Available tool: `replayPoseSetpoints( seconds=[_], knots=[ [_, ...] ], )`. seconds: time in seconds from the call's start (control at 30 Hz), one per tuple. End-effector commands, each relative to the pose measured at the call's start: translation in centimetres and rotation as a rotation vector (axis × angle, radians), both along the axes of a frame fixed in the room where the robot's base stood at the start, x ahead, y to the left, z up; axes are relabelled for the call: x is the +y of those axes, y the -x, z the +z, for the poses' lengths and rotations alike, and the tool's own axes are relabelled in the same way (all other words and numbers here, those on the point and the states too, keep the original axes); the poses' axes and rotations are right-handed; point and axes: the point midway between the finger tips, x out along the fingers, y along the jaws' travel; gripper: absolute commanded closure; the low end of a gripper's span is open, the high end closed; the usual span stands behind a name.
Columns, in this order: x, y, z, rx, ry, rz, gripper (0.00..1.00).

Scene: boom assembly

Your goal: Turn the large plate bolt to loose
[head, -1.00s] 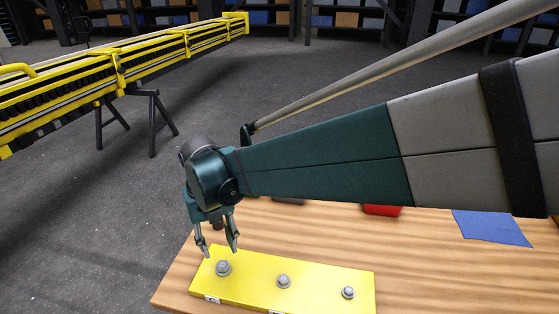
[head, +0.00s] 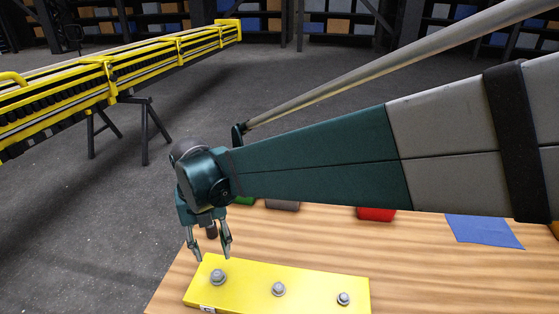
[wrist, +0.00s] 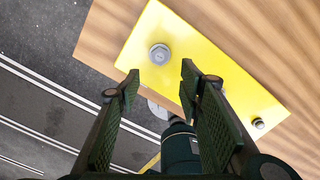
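The yellow plate (head: 248,288) lies on the wooden bench and carries three grey bolts in a row. The large bolt (head: 217,276) is at its left end and stands upright in the plate. My gripper (head: 212,258) points down just above and behind this bolt, fingers apart and empty. In the wrist view the large bolt (wrist: 159,54) shows beyond the open fingertips (wrist: 160,75), roughly centred between them and apart from both. The middle bolt is partly hidden behind the right finger there.
The middle bolt (head: 278,289) and small bolt (head: 344,298) stand to the right. Behind the plate are a red item (head: 376,214), a grey item (head: 282,205), a green item and a blue sheet (head: 483,230). A yellow boom (head: 110,80) rests on trestles at the back left.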

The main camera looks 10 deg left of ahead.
Motion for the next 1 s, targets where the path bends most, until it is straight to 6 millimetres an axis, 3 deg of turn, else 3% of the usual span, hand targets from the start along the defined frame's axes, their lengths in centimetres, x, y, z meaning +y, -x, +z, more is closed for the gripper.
replayPoseSetpoints(
  seconds=[1.0],
  knots=[
    [0.5, -0.7, -1.1, -0.001, 0.001, -1.372, 0.63]
  ],
)
